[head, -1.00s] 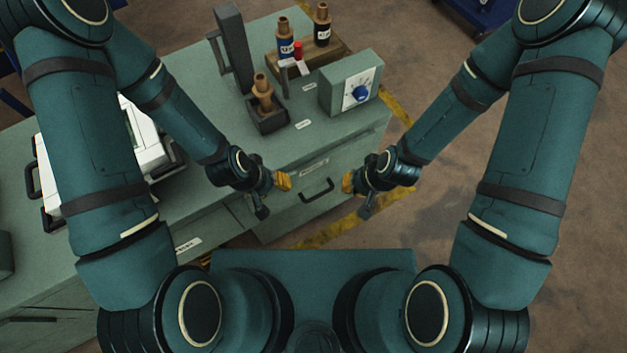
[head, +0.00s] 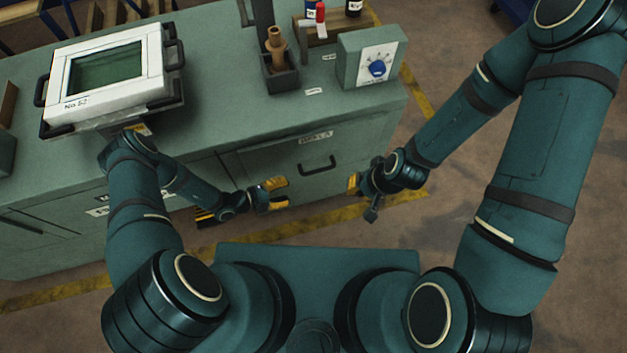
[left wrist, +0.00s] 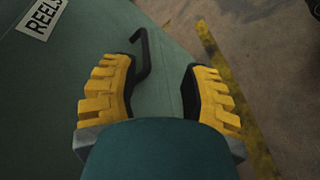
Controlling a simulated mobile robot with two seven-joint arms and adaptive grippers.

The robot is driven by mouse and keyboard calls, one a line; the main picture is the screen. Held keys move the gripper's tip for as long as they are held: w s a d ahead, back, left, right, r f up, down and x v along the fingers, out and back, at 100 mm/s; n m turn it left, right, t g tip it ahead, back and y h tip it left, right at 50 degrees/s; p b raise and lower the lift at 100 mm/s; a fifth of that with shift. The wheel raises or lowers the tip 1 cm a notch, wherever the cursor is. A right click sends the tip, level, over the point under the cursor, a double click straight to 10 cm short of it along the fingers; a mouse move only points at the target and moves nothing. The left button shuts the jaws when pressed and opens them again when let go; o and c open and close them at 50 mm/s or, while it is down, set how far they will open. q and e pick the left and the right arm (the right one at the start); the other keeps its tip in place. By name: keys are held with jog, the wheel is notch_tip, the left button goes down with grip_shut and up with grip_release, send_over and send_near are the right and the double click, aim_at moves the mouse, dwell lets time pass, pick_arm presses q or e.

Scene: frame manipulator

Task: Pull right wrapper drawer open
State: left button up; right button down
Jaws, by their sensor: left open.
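A green drawer front (head: 270,162) with a dark bar handle (head: 317,165) is at the right end of the cabinet and looks shut. Its label is too small to read in the head view. My left gripper (head: 283,191) is open and empty, in front of the drawer, left of and below the handle. In the left wrist view a dark handle (left wrist: 147,52) lies beyond the open fingers (left wrist: 162,68), nearer the left finger, and a label (left wrist: 42,16) reads "REELS". My right gripper (head: 353,184) is right of the handle, apart from it; its jaw opening is unclear.
The cabinet top (head: 220,115) carries a white framed screen unit (head: 108,75), a holder (head: 281,77) with a brown piece, and a box with a blue knob (head: 370,58). Yellow floor tape (head: 340,214) runs in front. The floor at right is clear.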

aim_at(306, 175)
pick_arm(q)
jog(key=w+d+f+t+b, duration=0.1)
jog(key=w+d, duration=0.1)
jog(key=w, duration=0.1)
jog(key=w+d+f+n+t+b, duration=0.1)
jog(key=w+d+f, duration=0.1)
jog(key=w+d, duration=0.1)
jog(key=w+d+f+t+y+b, duration=0.1)
jog(key=w+d+f, duration=0.1)
jog(key=w+d, duration=0.1)
jog(key=shift+w+d+f+n, duration=0.1)
jog(key=shift+w+d+n, duration=0.2)
jog(key=shift+n, duration=0.1)
grip_shut()
